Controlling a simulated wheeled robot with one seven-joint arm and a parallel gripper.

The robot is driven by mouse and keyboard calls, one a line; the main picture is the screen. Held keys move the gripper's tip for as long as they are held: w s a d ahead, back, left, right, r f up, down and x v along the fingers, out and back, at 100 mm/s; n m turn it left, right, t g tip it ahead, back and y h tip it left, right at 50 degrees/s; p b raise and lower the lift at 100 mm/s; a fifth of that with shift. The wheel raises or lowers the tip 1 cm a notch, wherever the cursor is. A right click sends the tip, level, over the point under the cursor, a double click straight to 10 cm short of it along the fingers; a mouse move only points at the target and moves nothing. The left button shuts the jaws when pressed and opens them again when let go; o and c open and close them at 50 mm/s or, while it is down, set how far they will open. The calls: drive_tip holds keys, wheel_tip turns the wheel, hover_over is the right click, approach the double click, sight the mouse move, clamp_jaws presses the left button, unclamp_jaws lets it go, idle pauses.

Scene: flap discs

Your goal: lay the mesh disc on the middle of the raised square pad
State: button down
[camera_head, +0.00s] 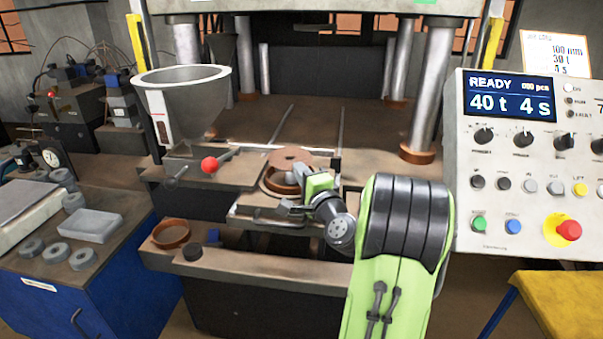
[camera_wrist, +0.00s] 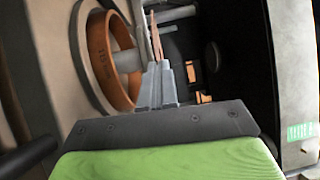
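My gripper (camera_wrist: 156,68) is shut on a thin brown disc (camera_wrist: 155,38), seen nearly edge-on in the wrist view; I take it as the mesh disc. In the head view the brown disc (camera_head: 291,156) has a small centre hole and shows just above an orange-brown ring mould (camera_head: 275,184). The ring also shows in the wrist view (camera_wrist: 97,62), with a grey centre pin (camera_wrist: 124,63) inside it. The ring sits on a metal plate (camera_head: 258,213) at the press front. My wrist hides part of this plate. I cannot make out the raised square pad for certain.
A large funnel (camera_head: 182,85) and a red-knobbed lever (camera_head: 209,165) stand left of the mould. Press columns (camera_head: 432,85) rise behind. A second brown ring (camera_head: 171,233) lies on the front ledge. The control panel (camera_head: 530,150) is at right.

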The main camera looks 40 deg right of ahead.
drive_tip(key=shift+f, duration=0.25)
idle(0.4)
drive_tip(key=c, duration=1.5)
unclamp_jaws()
drive_tip(key=shift+c, duration=0.2)
drive_tip(key=shift+f, duration=0.15)
drive_tip(key=shift+s+f+b, duration=0.15)
drive_tip(key=shift+f+b, duration=0.05)
drive_tip(key=shift+b, duration=0.15)
drive_tip(key=shift+s, duration=0.1)
drive_tip(key=shift+s+a+r+b, duration=0.15)
drive_tip(key=shift+s+a+b, duration=0.15)
drive_tip(key=shift+s+b, duration=0.35)
drive_tip(key=shift+s+a+r+b, duration=0.15)
drive_tip(key=shift+s+a+b, duration=0.25)
drive_tip(key=shift+s, duration=0.3)
drive_tip(key=shift+d, duration=0.1)
drive_tip(key=o, duration=0.6)
drive_tip(key=shift+c, duration=0.2)
